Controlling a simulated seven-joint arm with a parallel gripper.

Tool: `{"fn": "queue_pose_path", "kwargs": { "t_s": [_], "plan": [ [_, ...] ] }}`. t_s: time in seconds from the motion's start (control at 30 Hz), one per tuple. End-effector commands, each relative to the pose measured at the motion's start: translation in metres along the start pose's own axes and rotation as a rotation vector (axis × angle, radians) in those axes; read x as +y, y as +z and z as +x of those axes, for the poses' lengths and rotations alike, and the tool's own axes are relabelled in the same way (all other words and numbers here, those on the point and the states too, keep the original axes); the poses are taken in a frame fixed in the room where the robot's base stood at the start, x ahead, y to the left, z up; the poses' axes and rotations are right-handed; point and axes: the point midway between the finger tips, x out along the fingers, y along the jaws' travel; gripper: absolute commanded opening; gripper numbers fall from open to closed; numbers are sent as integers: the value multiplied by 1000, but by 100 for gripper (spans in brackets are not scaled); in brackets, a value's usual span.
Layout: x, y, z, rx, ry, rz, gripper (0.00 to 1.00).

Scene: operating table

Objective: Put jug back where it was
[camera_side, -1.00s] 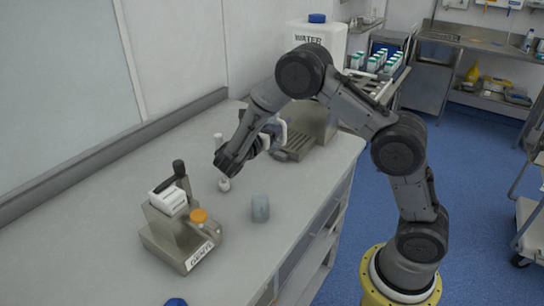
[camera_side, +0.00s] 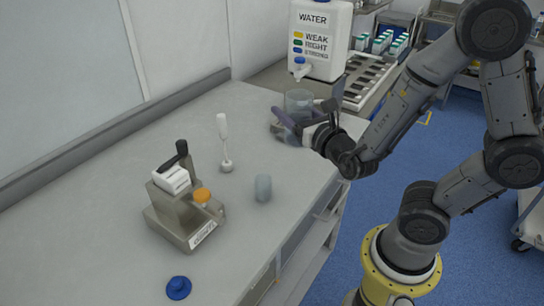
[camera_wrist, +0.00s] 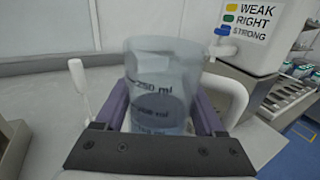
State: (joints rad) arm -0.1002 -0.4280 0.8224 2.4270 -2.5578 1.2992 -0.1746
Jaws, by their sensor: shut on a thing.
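The jug (camera_wrist: 160,85) is a clear, graduated vessel with dark ml markings and a pale handle on its right, seen in the wrist view between my fingers. It looks partly filled. In the side view the jug (camera_side: 298,101) is at the counter's right edge, in front of the water tank. My gripper (camera_side: 288,122) is shut on the jug from the front right; in the wrist view its purple fingers (camera_wrist: 162,115) flank the jug. The jug looks upright. Its base is hidden by my gripper, so I cannot tell whether it touches the surface.
The water tank (camera_side: 318,45) with a tap stands behind the jug. A white stirrer (camera_side: 223,140) stands on the counter. A grey cup (camera_side: 263,188), a metal device with an orange cap (camera_side: 180,205) and a blue cap (camera_side: 178,288) are nearer. The middle counter is mostly clear.

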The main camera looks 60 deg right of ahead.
Motion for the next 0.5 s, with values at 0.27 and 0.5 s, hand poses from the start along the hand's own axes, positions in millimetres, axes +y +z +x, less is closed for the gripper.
{"fn": "queue_pose_path", "kwargs": {
  "t_s": [0.27, 0.5],
  "plan": [
    [-8, 14, -37, -8, 70, 4, 1],
    [-12, 26, -42, -3, 67, 0, 1]
  ]
}}
